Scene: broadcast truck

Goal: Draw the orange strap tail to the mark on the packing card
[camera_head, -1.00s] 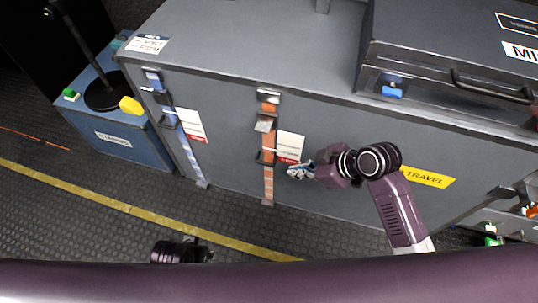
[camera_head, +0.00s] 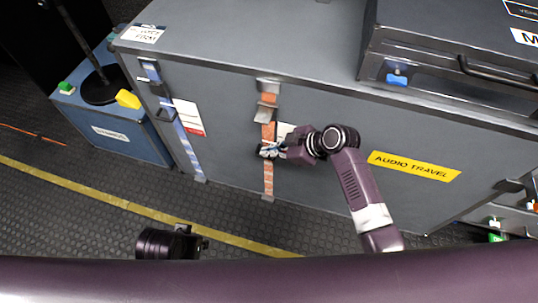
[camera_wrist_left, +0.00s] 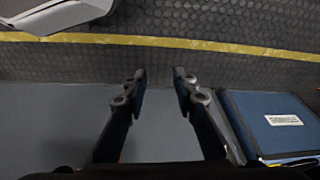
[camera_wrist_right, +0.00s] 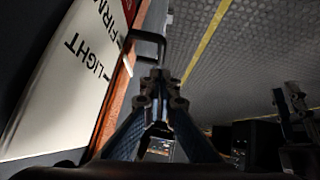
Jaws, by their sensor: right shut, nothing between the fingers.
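The orange strap (camera_head: 268,180) hangs down the front of the grey case, below a metal buckle (camera_head: 266,112). Its packing card (camera_head: 284,130) is mostly hidden behind my right gripper in the head view. In the right wrist view the white card (camera_wrist_right: 65,75) fills the left side, with the orange strap (camera_wrist_right: 116,100) along its edge. My right gripper (camera_head: 268,150) is in front of the strap, and its fingertips (camera_wrist_right: 158,76) are together and empty just below a dark loop (camera_wrist_right: 148,42). My left gripper (camera_wrist_left: 160,72) is open and empty, away from the strap.
A blue strap (camera_head: 186,145) and another white card (camera_head: 187,116) are left on the same case (camera_head: 225,130). A dark case (camera_head: 440,60) with a handle lies on top. A blue box (camera_head: 115,140) stands at left. The floor in front is clear.

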